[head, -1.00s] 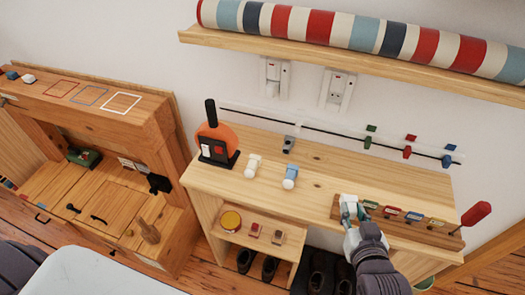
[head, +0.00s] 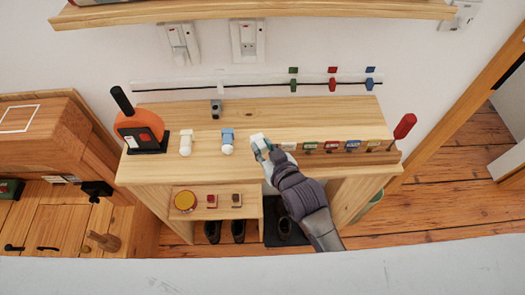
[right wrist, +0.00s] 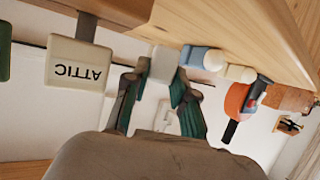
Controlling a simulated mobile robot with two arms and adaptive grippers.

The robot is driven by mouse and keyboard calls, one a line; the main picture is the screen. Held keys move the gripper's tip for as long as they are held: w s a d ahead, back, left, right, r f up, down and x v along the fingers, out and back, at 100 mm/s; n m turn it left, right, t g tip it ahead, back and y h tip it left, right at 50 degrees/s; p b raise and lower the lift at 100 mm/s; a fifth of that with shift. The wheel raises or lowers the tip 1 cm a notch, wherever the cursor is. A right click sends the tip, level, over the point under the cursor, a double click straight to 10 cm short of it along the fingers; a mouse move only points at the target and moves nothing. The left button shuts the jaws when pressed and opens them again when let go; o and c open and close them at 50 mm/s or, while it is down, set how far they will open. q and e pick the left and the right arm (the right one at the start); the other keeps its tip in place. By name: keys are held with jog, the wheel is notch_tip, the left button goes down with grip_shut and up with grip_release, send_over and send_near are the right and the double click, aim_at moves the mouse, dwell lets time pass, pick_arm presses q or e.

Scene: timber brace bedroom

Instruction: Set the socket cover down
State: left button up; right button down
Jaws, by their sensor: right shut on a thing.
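The socket cover (head: 258,141) is a small white block at the tip of my right gripper (head: 262,147). The gripper is over the wooden bench top (head: 250,118), just left of the row of coloured tags. In the right wrist view, the fingers close on the pale cover (right wrist: 162,66). I cannot tell whether the cover touches the bench top. My left gripper is not in view.
A white-capped piece (head: 186,143), a blue-and-white piece (head: 227,142) and an orange tool (head: 139,130) stand to the left. A red handle (head: 404,126) is at the right end. Bare wood lies behind the gripper.

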jog(key=shift+f, duration=1.3)
jog(key=c, duration=1.2)
grip_release()
jog(key=shift+f, duration=0.1)
jog(key=shift+r, duration=0.2)
jog(key=shift+b+v, duration=0.5)
jog(key=shift+v, duration=5.5)
